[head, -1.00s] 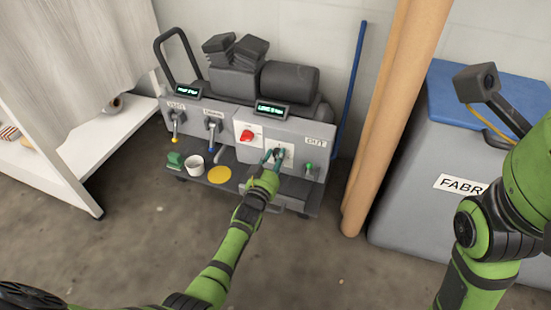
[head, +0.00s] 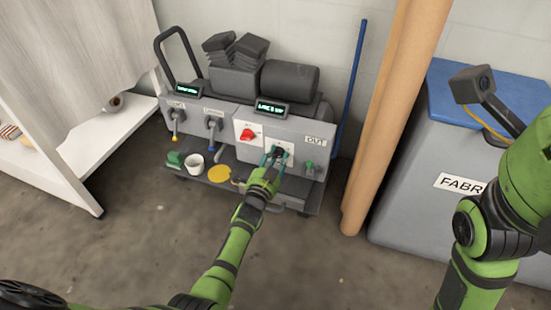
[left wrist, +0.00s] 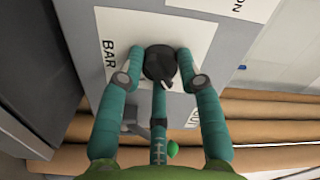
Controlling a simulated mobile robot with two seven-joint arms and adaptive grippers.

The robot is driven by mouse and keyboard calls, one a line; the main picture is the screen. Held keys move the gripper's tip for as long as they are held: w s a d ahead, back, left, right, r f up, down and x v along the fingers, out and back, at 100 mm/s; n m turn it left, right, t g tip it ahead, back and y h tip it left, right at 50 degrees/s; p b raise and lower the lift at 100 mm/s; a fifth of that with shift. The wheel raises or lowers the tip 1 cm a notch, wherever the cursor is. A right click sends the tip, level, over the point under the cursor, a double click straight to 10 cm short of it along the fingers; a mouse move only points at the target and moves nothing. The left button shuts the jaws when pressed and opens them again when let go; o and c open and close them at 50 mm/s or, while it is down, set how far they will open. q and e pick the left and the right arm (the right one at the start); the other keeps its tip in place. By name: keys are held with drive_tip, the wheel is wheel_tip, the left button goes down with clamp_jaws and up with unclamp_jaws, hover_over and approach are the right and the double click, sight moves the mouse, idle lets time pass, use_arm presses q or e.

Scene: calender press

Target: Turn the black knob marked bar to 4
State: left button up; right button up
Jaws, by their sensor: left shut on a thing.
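The black knob (head: 279,151) sits on a white plate on the front of the grey machine, right of a red switch. In the left wrist view the black knob (left wrist: 160,63) is beside the label BAR (left wrist: 109,54). A small light mark shows on its lower right edge. My left gripper (head: 275,156) is shut on the knob; its teal fingers (left wrist: 162,60) lie on both sides of it, with a third finger below. The scale figures around the knob cannot be read. My right arm shows at the right; its gripper is not in view.
Two levers (head: 213,126) are further left. A cup (head: 194,164) stands on the ledge below. Brown rolls (head: 385,130) and a grey bin (head: 420,190) stand right.

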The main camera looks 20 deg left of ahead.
use_arm(q)
drive_tip(key=shift+w+d+r+m, duration=0.1)
drive_tip(key=shift+d+r+m, duration=0.25)
drive_tip(key=shift+m, duration=0.25)
drive_tip(key=o, duration=1.1)
drive_tip(key=shift+o, duration=0.2)
drive_tip(key=shift+f, duration=0.15)
drive_tip(key=shift+a, duration=0.1)
wheel_tip(320, 180, up, 10)
drive_tip(key=shift+r, duration=0.1)
